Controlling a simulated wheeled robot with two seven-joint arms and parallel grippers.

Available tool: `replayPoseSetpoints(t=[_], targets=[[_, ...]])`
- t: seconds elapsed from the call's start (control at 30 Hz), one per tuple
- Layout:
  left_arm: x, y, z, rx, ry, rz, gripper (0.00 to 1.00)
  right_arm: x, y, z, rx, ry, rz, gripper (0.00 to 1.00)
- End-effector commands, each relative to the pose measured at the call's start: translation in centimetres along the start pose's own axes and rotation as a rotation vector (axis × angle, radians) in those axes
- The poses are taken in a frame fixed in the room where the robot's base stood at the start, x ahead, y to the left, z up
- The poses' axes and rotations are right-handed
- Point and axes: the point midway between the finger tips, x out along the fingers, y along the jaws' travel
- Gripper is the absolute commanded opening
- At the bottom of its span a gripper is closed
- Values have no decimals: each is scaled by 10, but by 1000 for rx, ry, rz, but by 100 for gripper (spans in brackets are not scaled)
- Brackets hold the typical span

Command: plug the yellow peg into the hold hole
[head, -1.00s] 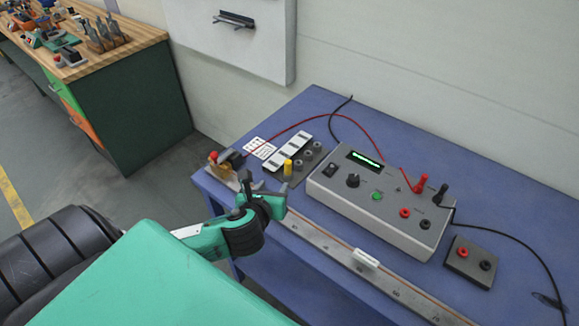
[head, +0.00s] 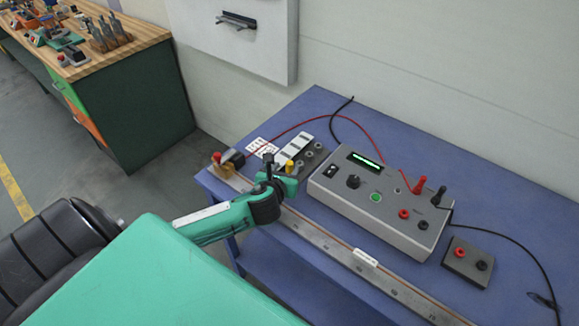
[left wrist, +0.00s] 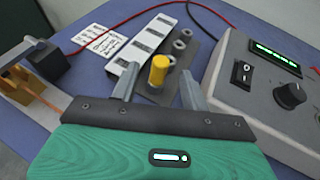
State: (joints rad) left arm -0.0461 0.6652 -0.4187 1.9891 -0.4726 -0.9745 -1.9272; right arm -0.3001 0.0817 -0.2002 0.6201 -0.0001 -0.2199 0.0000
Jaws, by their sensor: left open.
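The yellow peg (left wrist: 158,69) stands upright in a dark block (left wrist: 179,80) with a row of sockets, and it also shows in the head view (head: 290,166). In the left wrist view my left gripper (left wrist: 158,85) is open, with one finger on each side of the peg's near side. The fingers look apart from the peg. In the head view the gripper partly hides the block and the lower peg. Several grey round sockets (left wrist: 182,42) sit in the block beyond the peg. I cannot tell which is the hold hole. My right gripper is not in view.
A white label strip (head: 293,149) lies beside the block. A grey meter box (head: 380,205) with knobs and leads stands to the right. A long ruler rail (head: 330,246) runs along the table's front edge. Red and black cables cross the blue table.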

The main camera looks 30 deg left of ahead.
Motion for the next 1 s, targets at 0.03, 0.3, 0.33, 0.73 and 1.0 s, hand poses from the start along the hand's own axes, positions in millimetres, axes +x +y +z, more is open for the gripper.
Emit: replayPoseSetpoints(t=[0.03,0.3,0.33,0.73,1.0], targets=[[6,0,2,-2,1,2,46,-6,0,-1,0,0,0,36],[32,-1,-2,-1,1,0,46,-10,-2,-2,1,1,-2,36],[33,-1,-2,-1,1,0,46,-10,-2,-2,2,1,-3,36],[33,-1,-2,0,1,0,10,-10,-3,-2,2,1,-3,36],[33,-1,-2,0,0,0,0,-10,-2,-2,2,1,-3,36]])
